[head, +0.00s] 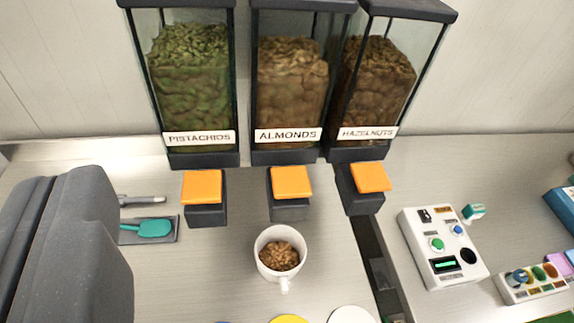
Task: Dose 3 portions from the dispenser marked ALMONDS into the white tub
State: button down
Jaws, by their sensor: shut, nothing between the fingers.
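The dispenser marked ALMONDS (291,84) stands in the middle of three, its clear bin holding brown nuts. Its orange paddle (291,182) sticks out at the front on a dark spout. A white tub (262,262) with a small handle stands upright on the worktop below and in front of that spout. Brown pieces (279,256) lie inside it. My gripper (66,185) is large and dark grey at the left edge, its fingers close together and empty. It is left of the tub and apart from the dispensers.
Dispensers marked PISTACHIOS (190,84) and HAZELNUTS (374,84) flank the middle one. A teal scoop (148,229) lies on a dark tray at left. A control box (441,246) stands at right, beyond a dark gap (376,265). White (351,316) and yellow (289,319) round things are cut off below.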

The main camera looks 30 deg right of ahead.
jog(key=m+g+h+p, duration=0.2)
jog(key=m+g+p, duration=0.4)
jog(key=m+p, duration=0.4)
send_over(287, 170)
jog(key=s+b, duration=0.1)
jog(key=s, duration=0.2)
notch_tip(287, 170, down, 18)
jog(key=f+m, duration=0.1)
jog(key=shift+s+a+r, duration=0.1)
jog(key=shift+a+r, duration=0.1)
jog(key=shift+r, duration=0.05)
jog(key=shift+f+b, duration=1.45)
jog(key=shift+f, duration=2.9)
jog(key=shift+f, duration=0.1)
jog(key=shift+s+f, duration=0.1)
jog(key=shift+f, duration=0.15)
